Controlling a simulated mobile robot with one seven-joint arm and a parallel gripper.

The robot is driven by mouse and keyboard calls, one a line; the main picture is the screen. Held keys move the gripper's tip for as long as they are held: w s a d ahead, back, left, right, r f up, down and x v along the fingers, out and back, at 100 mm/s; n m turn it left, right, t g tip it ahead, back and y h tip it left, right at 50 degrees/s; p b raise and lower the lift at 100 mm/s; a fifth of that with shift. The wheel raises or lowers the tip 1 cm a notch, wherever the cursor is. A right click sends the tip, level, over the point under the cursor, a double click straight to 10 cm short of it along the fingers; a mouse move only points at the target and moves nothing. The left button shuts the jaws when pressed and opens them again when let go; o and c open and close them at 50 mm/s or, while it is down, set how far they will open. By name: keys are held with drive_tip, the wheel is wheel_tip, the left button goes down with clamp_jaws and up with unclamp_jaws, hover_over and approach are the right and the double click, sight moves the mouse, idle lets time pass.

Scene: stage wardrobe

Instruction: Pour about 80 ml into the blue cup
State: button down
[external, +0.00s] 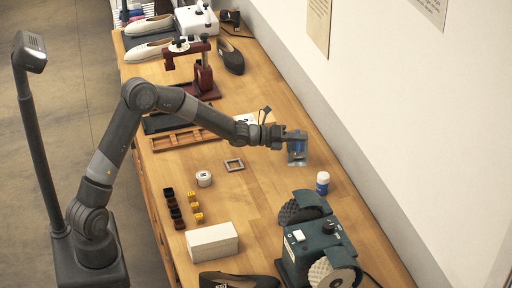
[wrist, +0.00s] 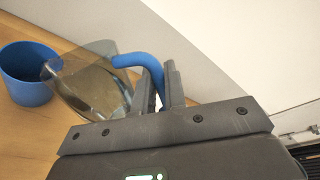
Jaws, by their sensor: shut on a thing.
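A blue cup (wrist: 27,85) stands upright on the wooden bench at the left of the wrist view. I cannot make it out clearly in the external view. My gripper (wrist: 160,88) is shut on the blue handle (wrist: 143,62) of a clear jug (wrist: 92,85). The jug is tilted towards the cup, its lip overlapping the cup's right rim in the picture. Brownish-tinted liquid seems to be inside; I see no clear stream. In the external view my gripper (external: 297,135) holds the jug (external: 297,158) over the bench near the wall.
A dark green machine (external: 315,245) stands in front. The wall (external: 360,100) runs close behind.

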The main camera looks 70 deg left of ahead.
sight(299, 150)
drive_tip(key=shift+w+a+r+n, duration=0.2)
drive_tip(key=shift+a+r+n, duration=0.4)
drive_tip(key=shift+r, duration=0.1)
idle(1.0)
drive_tip(key=shift+s+d+f+m, duration=0.2)
drive_tip(key=shift+d+f+m, duration=0.5)
drive_tip(key=shift+f, duration=0.15)
drive_tip(key=shift+s+d+f+m, duration=0.15)
drive_tip(key=shift+d+f+m, duration=0.4)
drive_tip(key=shift+f+m, duration=0.2)
drive_tip(key=shift+s+d+f+m, duration=0.2)
drive_tip(key=shift+d+f+m, duration=0.45)
drive_tip(key=shift+f, duration=0.25)
drive_tip(key=shift+s+d+f+m+t+y, duration=0.2)
drive_tip(key=shift+d+m, duration=0.1)
drive_tip(key=shift+d, duration=0.1)
drive_tip(key=shift+s+d+f+m+t+y, duration=0.1)
drive_tip(key=shift+d+f+m, duration=0.05)
drive_tip(key=shift+d+m, duration=0.2)
drive_tip(key=shift+d, duration=0.1)
drive_tip(key=d+f+m, duration=0.1)
drive_tip(key=s+d+f+m, duration=0.1)
drive_tip(key=d+f+m, duration=0.1)
drive_tip(key=d+f+m+t, duration=0.1)
drive_tip(key=m, duration=0.1)
drive_tip(key=shift+s+d+f, duration=0.15)
drive_tip(key=shift+s, duration=0.1)
drive_tip(key=shift+d+f, duration=0.1)
drive_tip(key=shift+d, duration=0.05)
